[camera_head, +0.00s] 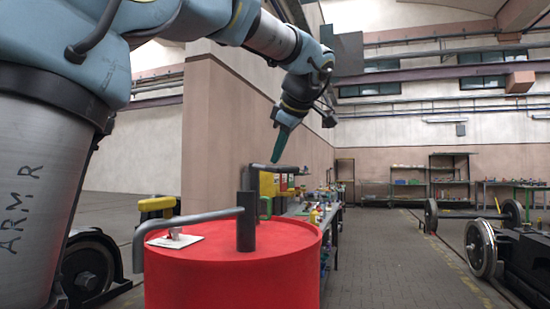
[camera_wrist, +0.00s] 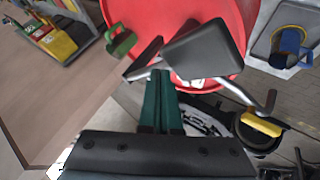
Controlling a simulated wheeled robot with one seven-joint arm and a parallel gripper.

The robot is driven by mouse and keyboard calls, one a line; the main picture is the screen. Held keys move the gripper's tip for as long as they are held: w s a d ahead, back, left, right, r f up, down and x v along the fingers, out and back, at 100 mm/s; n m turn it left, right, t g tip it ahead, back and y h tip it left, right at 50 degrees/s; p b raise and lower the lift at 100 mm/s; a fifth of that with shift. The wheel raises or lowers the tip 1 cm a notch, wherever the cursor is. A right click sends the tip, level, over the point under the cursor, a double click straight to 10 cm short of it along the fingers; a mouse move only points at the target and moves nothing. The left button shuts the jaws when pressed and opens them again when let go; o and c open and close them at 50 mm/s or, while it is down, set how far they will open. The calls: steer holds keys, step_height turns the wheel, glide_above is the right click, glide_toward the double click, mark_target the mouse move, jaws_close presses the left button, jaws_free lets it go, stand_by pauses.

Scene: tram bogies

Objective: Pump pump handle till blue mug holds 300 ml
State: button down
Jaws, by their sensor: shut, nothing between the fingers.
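The pump stands on a red drum (camera_head: 235,275), with a dark upright post (camera_head: 246,222) and a grey spout (camera_head: 190,216) bending down at the left. A grey bar, seemingly the pump handle (camera_head: 290,168), shows above and right of the post. My gripper (camera_head: 275,160) points down with its fingertips close to this bar; I cannot tell whether they touch. In the wrist view its green fingers (camera_wrist: 163,76) are together, beside the dark pump parts. The blue mug (camera_wrist: 290,40) is at the wrist view's upper right, apart from the spout end; its fill is unclear.
A green mug-like object (camera_wrist: 122,42) is left of the drum in the wrist view. A yellow object (camera_wrist: 260,125) lies near the spout end. A white card (camera_head: 175,240) lies on the drum top. A cluttered workbench (camera_head: 325,215) stands behind; open floor (camera_head: 390,260) is right.

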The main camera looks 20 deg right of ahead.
steer(key=shift+r+p, duration=0.55)
steer(key=shift+r, duration=0.55)
steer(key=shift+r, duration=0.1)
step_height(320, 180, up, 5)
steer(key=p, duration=0.3)
stand_by(0.4)
